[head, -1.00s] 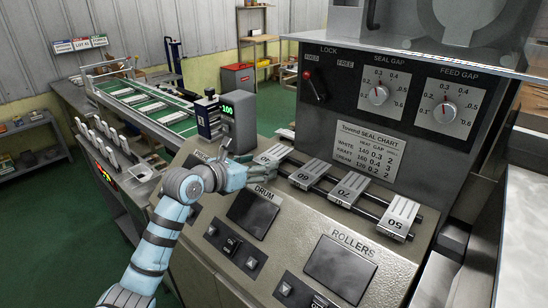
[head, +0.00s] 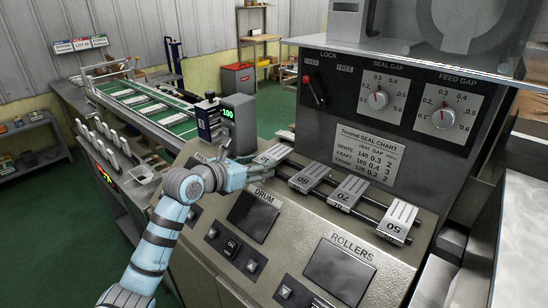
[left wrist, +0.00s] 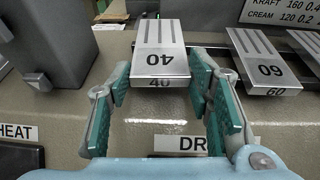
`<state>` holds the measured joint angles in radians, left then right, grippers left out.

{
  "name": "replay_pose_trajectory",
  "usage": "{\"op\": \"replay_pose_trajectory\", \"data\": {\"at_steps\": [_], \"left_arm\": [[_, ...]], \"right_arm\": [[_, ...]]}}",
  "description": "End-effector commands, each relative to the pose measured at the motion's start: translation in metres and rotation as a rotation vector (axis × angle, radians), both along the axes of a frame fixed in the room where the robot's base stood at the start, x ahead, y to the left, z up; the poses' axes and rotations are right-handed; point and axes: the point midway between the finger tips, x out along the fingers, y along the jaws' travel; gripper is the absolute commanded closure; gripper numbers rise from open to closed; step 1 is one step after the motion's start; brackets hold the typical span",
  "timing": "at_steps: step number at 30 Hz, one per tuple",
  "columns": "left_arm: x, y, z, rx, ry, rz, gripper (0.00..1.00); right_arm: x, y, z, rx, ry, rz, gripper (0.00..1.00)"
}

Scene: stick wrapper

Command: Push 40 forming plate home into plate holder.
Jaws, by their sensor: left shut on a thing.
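The 40 forming plate (left wrist: 160,58) is a silver slab with ridged slots and a black number. In the head view the same plate (head: 272,154) lies at the left end of the row on the console. My left gripper (left wrist: 161,78) has a teal finger on each side of it and is shut on its near end; the gripper (head: 250,172) also shows in the head view. The plate holder's dark rails (head: 327,180) run to the right. How far the plate sits in the holder is hard to tell. My right gripper is not in view.
The 60 plate (head: 308,178), 70 plate (head: 348,191) and 50 plate (head: 399,221) lie along the rails to the right. A grey box with a green display (head: 237,122) stands close behind my left gripper. The sloping panel in front has DRUM and ROLLERS screens.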

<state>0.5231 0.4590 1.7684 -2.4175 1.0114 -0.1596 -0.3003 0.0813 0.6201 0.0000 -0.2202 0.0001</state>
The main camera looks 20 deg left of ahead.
Motion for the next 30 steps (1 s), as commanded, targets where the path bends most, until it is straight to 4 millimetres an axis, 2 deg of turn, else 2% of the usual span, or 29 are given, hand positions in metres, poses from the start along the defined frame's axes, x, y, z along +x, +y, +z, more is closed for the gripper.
{"op": "replay_pose_trajectory", "data": {"at_steps": [1,6,17,20,22,25,27,30], "left_arm": [[0.000,0.000,0.009,0.000,-0.002,0.000,0.87],[0.000,0.000,0.021,0.000,-0.002,0.000,0.87],[0.000,-0.001,0.023,0.000,-0.003,-0.007,0.87],[-0.001,-0.008,0.038,-0.003,-0.006,-0.038,0.87],[-0.005,-0.015,0.056,-0.007,-0.010,-0.077,0.87],[-0.023,-0.026,0.084,-0.009,-0.018,-0.158,0.87],[-0.046,-0.034,0.099,-0.001,-0.025,-0.229,0.87],[-0.088,-0.045,0.100,0.020,-0.026,-0.337,0.87]], "right_arm": [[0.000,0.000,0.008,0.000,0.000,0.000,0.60],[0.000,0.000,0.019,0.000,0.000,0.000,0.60],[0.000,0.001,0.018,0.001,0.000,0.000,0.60],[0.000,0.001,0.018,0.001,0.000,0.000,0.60],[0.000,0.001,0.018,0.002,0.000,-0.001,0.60],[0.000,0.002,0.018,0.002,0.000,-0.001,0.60],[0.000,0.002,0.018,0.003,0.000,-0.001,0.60],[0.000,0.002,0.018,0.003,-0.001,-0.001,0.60]]}}
